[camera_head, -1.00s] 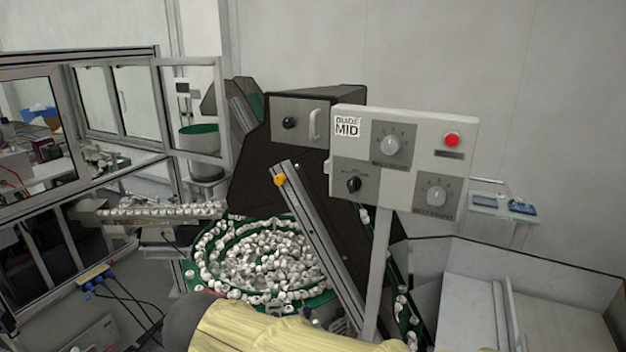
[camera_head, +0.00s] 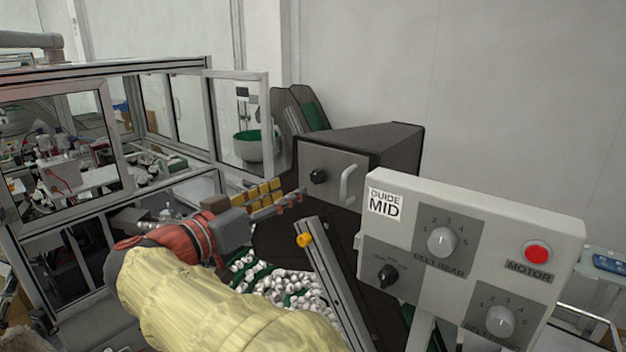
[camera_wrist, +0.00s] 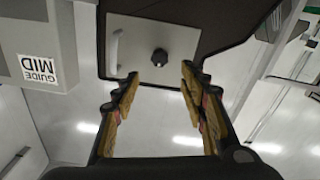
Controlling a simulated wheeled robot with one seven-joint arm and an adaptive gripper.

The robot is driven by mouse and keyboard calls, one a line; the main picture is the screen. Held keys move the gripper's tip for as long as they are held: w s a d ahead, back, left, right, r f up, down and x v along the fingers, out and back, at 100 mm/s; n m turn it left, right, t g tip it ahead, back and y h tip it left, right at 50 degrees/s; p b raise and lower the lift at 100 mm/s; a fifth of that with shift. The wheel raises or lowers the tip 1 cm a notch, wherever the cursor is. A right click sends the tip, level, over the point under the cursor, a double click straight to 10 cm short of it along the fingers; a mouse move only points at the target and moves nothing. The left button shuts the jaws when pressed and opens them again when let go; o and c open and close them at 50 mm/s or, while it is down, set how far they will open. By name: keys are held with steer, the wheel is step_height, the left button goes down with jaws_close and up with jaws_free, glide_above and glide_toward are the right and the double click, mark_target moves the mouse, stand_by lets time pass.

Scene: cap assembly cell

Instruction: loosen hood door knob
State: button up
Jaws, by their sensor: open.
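The hood door (camera_head: 333,180) is a grey panel on the front of a dark hood. It bears a black knob (camera_head: 318,177) on its left part and a pale handle (camera_head: 347,185) on its right. My gripper (camera_head: 291,189) is open and empty, a little below and left of the knob in the head view. In the wrist view the knob (camera_wrist: 159,57) lies ahead, beyond and roughly between the two yellow-padded fingers (camera_wrist: 158,85), apart from them. The handle (camera_wrist: 116,50) is to its left there.
A control panel (camera_head: 460,205) with dials and a red button stands to the right, close to the hood. A bowl of white caps (camera_head: 285,285) lies under my arm. A slanted metal rail (camera_head: 335,285) with a yellow knob (camera_head: 304,240) rises below the hood door.

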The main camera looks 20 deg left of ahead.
mark_target(315, 178)
steer(key=p+x, duration=0.2)
steer(key=x, duration=0.6)
steer(key=shift+d+f, duration=0.1)
steer(key=shift+c, duration=1.3)
steer(key=c, duration=0.8)
jaws_close()
